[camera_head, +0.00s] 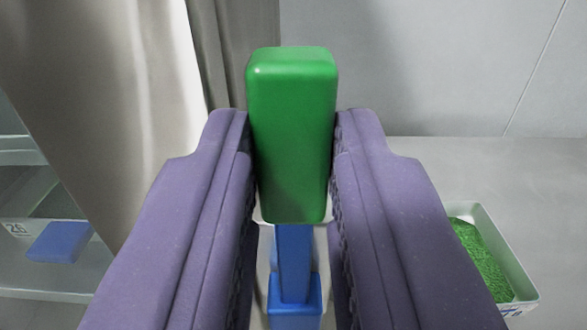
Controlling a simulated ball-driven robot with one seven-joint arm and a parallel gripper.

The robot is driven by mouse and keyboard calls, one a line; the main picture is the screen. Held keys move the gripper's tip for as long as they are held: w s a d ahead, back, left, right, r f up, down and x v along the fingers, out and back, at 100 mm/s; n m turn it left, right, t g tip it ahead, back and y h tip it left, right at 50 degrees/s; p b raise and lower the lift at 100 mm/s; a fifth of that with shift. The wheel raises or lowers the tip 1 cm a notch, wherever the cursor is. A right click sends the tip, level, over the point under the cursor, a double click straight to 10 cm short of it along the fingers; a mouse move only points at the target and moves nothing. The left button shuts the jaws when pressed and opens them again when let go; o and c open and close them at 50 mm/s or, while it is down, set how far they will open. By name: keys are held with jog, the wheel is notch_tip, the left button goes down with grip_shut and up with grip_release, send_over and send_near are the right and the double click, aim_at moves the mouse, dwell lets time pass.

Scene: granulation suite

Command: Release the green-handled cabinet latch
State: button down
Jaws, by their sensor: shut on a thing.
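The green handle (291,135) is an upright rounded block in the middle of the view. A blue stem (294,263) runs down from it to a wider blue block (295,301) at the bottom edge. My gripper (291,150) has its two purple fingers on the left and right sides of the green handle, shut on it. The handle's top stands above the fingertips. The fingers hide parts of the handle's sides and the area beside the stem. The cabinet itself cannot be made out clearly.
A pale tray (527,290) with green granules (481,262) stands at the lower right on a grey surface (480,165). A beige curtain (110,90) hangs at the left. Behind it are shelves (25,280) with a blue item (60,242). A grey panelled wall (430,60) is behind.

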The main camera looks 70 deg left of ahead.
dwell(0.3)
jog(key=c, duration=1)
grip_release()
jog(key=shift+d, duration=0.1)
jog(key=shift+o, duration=0.2)
jog(key=v, duration=0.7)
jog(key=shift+d, duration=0.35)
